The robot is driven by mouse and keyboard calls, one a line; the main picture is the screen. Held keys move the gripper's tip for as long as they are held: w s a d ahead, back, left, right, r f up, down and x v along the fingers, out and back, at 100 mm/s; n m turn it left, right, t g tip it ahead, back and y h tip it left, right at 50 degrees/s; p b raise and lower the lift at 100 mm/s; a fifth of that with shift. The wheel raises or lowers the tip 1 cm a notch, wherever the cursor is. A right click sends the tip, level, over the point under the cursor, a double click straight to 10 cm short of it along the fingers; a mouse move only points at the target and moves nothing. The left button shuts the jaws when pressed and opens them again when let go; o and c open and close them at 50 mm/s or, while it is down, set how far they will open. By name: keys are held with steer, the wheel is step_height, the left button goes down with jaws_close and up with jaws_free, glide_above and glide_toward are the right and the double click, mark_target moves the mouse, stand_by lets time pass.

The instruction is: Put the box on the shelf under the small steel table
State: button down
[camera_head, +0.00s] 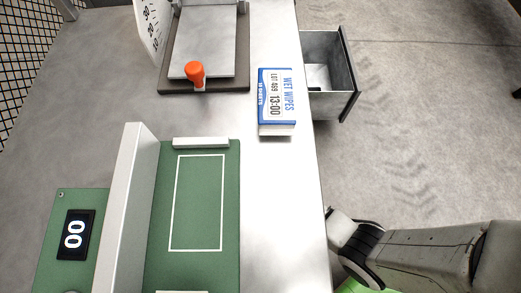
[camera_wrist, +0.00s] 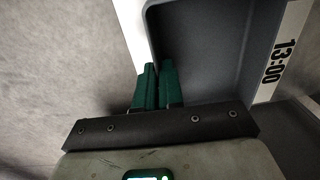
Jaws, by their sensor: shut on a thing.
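In the wrist view, a dark grey open-topped box (camera_wrist: 205,45) fills the upper middle and right. A white label reading 13:00 is on its right side. My gripper (camera_wrist: 157,70), with two green fingers, is shut on the box's near left wall, one finger on each side of it. The inside that shows looks empty; the box's far end is out of frame. The head view shows my arm at the lower right, but not my gripper or this box. I cannot make out a small steel table or its shelf in either view.
A long steel worktop (camera_head: 275,200) carries a wet wipes pack (camera_head: 276,98), a scale with an orange knob (camera_head: 196,72) and a green device (camera_head: 190,215). An open metal drawer (camera_head: 349,62) juts out at the worktop's right side. Concrete floor to the right is clear.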

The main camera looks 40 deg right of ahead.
steer(key=shift+w+a+f, duration=0.15)
steer(key=shift+a+f, duration=0.15)
steer(key=shift+f, duration=0.25)
steer(key=shift+a+f+b, duration=0.1)
steer(key=shift+f+b, duration=0.8)
steer(key=shift+f, duration=0.65)
steer(key=shift+f, duration=0.1)
steer(key=c, duration=1.3)
jaws_free()
steer(key=shift+o, duration=0.2)
step_height(320, 180, up, 12)
steer(key=p, duration=0.5)
steer(key=shift+d, duration=0.2)
